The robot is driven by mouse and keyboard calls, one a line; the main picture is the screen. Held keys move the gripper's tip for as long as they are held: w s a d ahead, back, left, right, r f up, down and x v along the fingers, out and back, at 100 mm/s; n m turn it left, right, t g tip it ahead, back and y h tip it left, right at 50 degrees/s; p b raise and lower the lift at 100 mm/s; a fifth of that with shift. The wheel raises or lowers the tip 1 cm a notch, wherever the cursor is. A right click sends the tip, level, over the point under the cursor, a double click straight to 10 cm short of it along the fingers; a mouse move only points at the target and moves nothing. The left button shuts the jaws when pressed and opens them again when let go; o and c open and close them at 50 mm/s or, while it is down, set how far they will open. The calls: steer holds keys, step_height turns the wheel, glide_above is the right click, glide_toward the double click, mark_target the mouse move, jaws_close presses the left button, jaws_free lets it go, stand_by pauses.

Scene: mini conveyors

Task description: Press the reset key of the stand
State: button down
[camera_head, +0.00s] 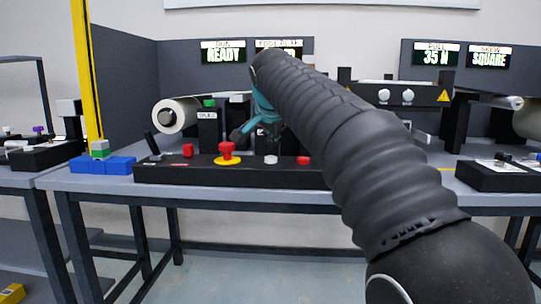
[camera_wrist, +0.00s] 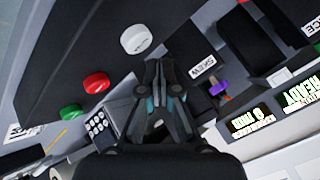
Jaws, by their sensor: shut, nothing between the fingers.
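The stand's black control panel (camera_head: 205,174) runs along the table front. In the camera_head view it carries a red mushroom button on a yellow ring (camera_head: 228,152), a white button (camera_head: 271,159) and a red button (camera_head: 303,160). In the wrist view I see a white button (camera_wrist: 135,39), a red button (camera_wrist: 95,83) and a green button (camera_wrist: 69,117). No reset label is legible, so I cannot tell which key it marks. My gripper (camera_head: 241,134) is shut and empty above the panel; in the wrist view its fingertips (camera_wrist: 160,66) appear beside the white button, apparently without touching.
A keypad (camera_wrist: 97,126), a "SKEW" label (camera_wrist: 203,66) and a purple knob (camera_wrist: 217,88) are near my gripper. A white roll (camera_head: 176,116) and a blue tray (camera_head: 103,165) stand at the left. A "READY" display (camera_head: 223,53) is behind. My arm hides the panel's right part.

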mark_target(271, 158)
steer(key=shift+r+p, duration=1.95)
steer(key=shift+r, duration=0.3)
steer(key=s+d+f+n+g, duration=0.1)
steer(key=s+d+f+n, duration=0.15)
steer(key=s+d, duration=0.55)
steer(key=s+d+f+n+g, duration=0.1)
steer(key=s+d+f, duration=0.4)
steer(key=s+f, duration=0.7)
steer(key=s+d+f+n+g+p, duration=0.1)
steer(key=s+d+f+n, duration=0.3)
steer(key=s+f, duration=0.9)
steer(key=s+d, duration=0.2)
steer(key=s, duration=0.2)
steer(key=shift+n+g+h+p, duration=0.3)
steer(key=shift+n, duration=0.05)
